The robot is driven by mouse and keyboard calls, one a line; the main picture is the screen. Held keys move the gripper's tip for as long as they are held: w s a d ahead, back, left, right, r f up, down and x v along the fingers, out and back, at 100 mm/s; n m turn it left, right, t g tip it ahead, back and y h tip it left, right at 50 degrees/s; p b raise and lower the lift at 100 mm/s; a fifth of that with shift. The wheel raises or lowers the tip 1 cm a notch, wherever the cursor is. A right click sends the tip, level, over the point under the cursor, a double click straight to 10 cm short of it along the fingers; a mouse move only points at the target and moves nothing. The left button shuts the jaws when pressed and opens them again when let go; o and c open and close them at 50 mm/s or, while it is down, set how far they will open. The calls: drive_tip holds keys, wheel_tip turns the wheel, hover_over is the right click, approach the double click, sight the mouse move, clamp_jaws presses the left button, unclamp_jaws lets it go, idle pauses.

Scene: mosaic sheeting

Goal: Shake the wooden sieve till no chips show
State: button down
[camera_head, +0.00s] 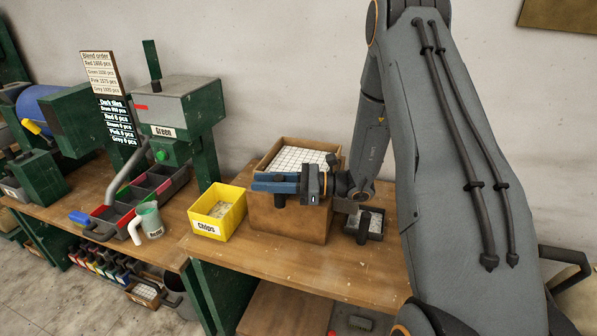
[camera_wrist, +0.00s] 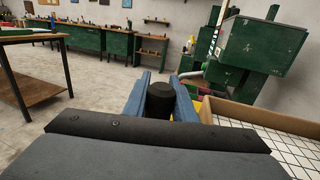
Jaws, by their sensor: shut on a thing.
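The wooden sieve (camera_head: 266,160) sits on top of a brown box (camera_head: 290,220) on the bench. Its wooden rim (camera_wrist: 255,116) and white gridded face (camera_wrist: 285,145) show at right in the wrist view. No loose chips can be made out on the visible part; my arm hides some of it. My gripper (camera_head: 268,183) is at the sieve's near left side. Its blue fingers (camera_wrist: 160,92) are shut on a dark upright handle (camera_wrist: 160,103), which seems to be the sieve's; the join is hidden. The sieve looks about level.
A yellow bin labelled Chips (camera_head: 232,218) stands just left of the box. A small black tray (camera_head: 350,229) stands to the right. Bare bench lies in front.

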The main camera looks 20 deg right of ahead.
drive_tip(key=shift+w+d, duration=0.1)
drive_tip(key=shift+w, duration=0.1)
drive_tip(key=c, duration=1.4)
unclamp_jaws()
drive_tip(key=shift+d, duration=0.1)
